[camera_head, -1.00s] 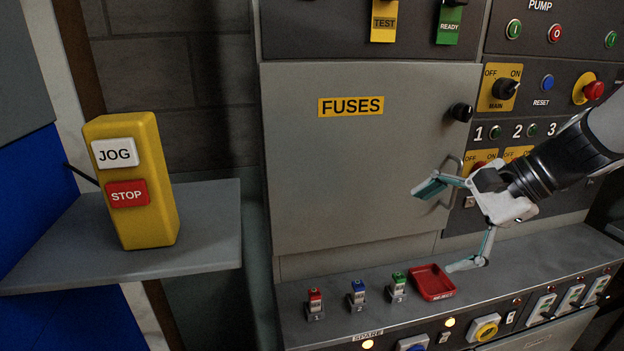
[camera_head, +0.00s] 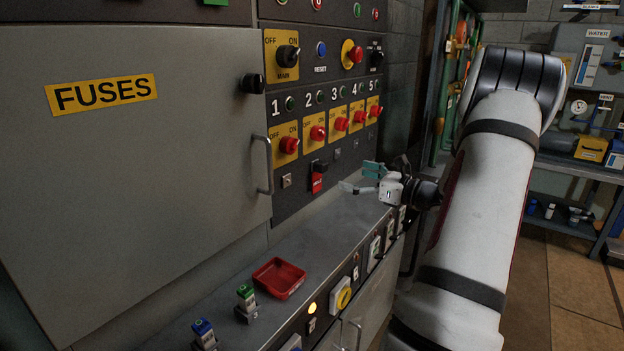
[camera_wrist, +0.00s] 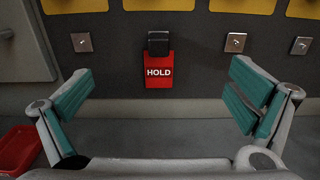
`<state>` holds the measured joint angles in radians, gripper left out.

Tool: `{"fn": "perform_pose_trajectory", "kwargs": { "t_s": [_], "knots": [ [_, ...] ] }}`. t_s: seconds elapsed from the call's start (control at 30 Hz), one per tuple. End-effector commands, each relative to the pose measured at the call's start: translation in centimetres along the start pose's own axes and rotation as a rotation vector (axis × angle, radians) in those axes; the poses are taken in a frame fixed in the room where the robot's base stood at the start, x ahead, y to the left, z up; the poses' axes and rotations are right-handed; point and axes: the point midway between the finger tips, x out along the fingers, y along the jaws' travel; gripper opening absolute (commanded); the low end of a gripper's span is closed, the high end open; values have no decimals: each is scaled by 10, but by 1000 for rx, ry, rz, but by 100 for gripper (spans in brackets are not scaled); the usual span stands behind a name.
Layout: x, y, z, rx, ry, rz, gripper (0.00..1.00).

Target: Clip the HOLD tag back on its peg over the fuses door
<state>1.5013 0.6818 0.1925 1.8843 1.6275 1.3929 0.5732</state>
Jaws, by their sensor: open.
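The red HOLD tag (camera_head: 317,182) hangs from a black clip or peg on the panel below the numbered switches, right of the fuses door (camera_head: 150,200). In the wrist view the HOLD tag (camera_wrist: 159,73) is upright, near the centre, with the black piece (camera_wrist: 158,43) above it. My gripper (camera_head: 360,178) is open and empty, out to the right of the tag in the head view. In the wrist view its teal-padded fingers (camera_wrist: 160,108) stand wide either side of the tag, apart from it. The area above the fuses door is mostly out of view.
A grey ledge (camera_head: 225,310) runs below the panel, bearing a red tray (camera_head: 279,277) and green (camera_head: 246,302) and blue (camera_head: 204,333) fuses. The door handle (camera_head: 268,165) and red switch knobs (camera_head: 289,145) stick out near the tag. Small metal plates (camera_wrist: 82,42) flank it.

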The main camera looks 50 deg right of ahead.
Motion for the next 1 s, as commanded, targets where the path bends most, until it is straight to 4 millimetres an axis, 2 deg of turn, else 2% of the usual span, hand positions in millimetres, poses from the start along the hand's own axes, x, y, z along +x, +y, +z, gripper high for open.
{"fn": "perform_pose_trajectory", "kwargs": {
  "t_s": [0.37,1.0],
  "knots": [
    [6,1,0,-3,2,4,100],
    [80,2,0,-3,2,5,100]
  ]
}}
